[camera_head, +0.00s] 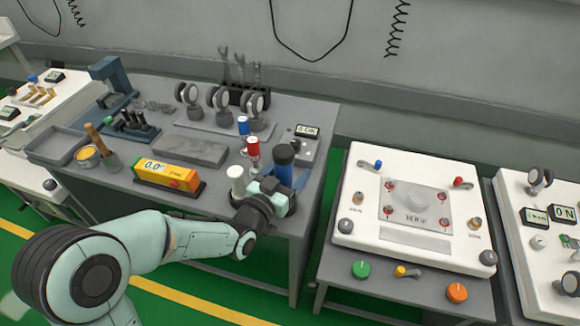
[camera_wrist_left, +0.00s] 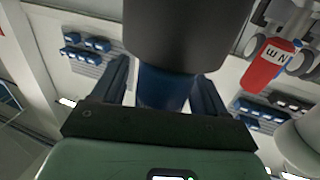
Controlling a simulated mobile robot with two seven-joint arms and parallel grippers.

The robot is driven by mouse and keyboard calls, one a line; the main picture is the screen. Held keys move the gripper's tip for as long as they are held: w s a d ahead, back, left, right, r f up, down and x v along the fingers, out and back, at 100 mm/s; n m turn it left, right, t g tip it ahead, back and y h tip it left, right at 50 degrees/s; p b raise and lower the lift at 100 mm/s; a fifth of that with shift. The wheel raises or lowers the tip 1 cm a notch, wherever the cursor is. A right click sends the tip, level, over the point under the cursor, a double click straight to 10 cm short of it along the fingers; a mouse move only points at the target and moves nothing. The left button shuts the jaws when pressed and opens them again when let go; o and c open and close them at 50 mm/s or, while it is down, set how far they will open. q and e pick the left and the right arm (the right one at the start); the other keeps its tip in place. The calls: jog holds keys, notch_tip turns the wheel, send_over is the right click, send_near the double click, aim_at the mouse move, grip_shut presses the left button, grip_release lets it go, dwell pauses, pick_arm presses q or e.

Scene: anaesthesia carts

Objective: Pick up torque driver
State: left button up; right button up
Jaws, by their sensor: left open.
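A driver-like tool with a black top and blue body (camera_head: 284,160) stands upright near the right front corner of the grey bench. In the left wrist view its wide dark top (camera_wrist_left: 188,30) fills the upper middle, and its blue part lies between the fingers. My left gripper (camera_head: 277,190) is open, with its fingers on both sides of the blue part; whether they touch it is unclear. Which one is the torque driver is not marked. My right gripper is not in view.
A white-topped cylinder (camera_head: 236,178) stands close left of my gripper, and a blue-topped one (camera_head: 243,126) behind. A yellow meter (camera_head: 168,174) and grey tray (camera_head: 56,146) lie farther left. A white-topped cart (camera_head: 405,245) stands to the right across a gap.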

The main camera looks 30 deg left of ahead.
pick_arm(q)
jog(key=shift+s, duration=0.15)
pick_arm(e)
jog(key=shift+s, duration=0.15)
pick_arm(q)
jog(key=shift+r, duration=0.1)
jog(key=c, duration=1.2)
